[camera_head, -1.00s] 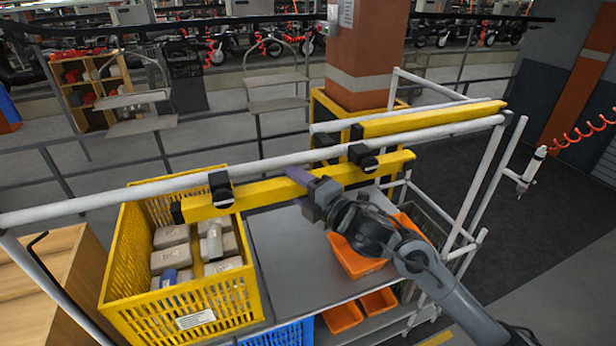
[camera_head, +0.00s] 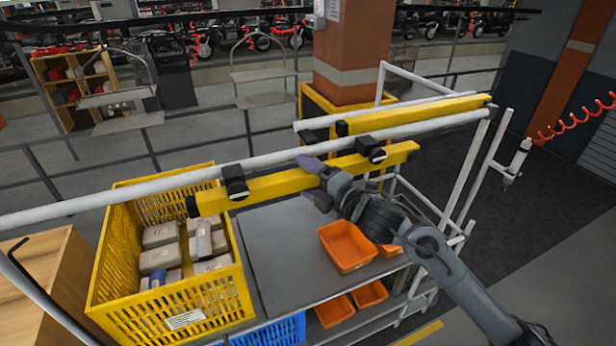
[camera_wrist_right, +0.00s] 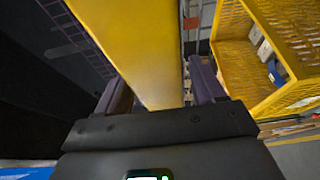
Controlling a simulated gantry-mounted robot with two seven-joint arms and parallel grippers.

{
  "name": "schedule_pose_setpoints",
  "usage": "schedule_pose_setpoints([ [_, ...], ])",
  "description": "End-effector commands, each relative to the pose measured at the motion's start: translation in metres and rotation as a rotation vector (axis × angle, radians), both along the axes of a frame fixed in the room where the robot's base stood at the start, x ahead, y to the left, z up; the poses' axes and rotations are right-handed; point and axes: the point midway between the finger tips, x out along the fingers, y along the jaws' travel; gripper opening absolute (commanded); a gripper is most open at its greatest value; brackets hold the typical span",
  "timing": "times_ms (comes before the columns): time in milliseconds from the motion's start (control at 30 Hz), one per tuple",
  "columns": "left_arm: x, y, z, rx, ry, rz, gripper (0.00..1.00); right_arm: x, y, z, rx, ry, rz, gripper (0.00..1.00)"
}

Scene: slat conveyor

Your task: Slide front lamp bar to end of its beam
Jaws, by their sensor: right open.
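The front lamp bar (camera_head: 270,187) is a long yellow bar hung from the white front beam (camera_head: 420,127) by two black clamps (camera_head: 235,182) (camera_head: 371,150). Its right end is well short of the beam's right end. My right gripper (camera_head: 317,182) is at the bar's middle, between the clamps. In the right wrist view the bar (camera_wrist_right: 130,40) runs between the two spread fingers (camera_wrist_right: 160,90). The gripper is open around it; whether a finger touches the bar cannot be told. My left gripper is not in view.
A second yellow bar (camera_head: 420,113) hangs behind the front beam at the right. Below are a yellow crate (camera_head: 100,290) with grey parts, a grey shelf (camera_head: 275,255) and orange bins (camera_head: 347,247). A white tool (camera_head: 517,160) hangs at the right from a red coil.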

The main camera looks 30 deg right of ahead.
Motion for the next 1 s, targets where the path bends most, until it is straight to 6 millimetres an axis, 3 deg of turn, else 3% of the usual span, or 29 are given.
schedule_pose_setpoints([
  [367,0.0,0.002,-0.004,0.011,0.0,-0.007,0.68,-0.006,-0.003,-0.001,-0.002,-0.001,-0.003,0.68],
  [800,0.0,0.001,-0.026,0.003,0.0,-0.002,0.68,-0.074,-0.021,-0.004,-0.004,0.001,-0.001,0.68],
  [1000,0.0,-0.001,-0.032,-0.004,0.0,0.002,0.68,-0.095,-0.027,-0.003,-0.002,0.001,-0.001,0.68],
])
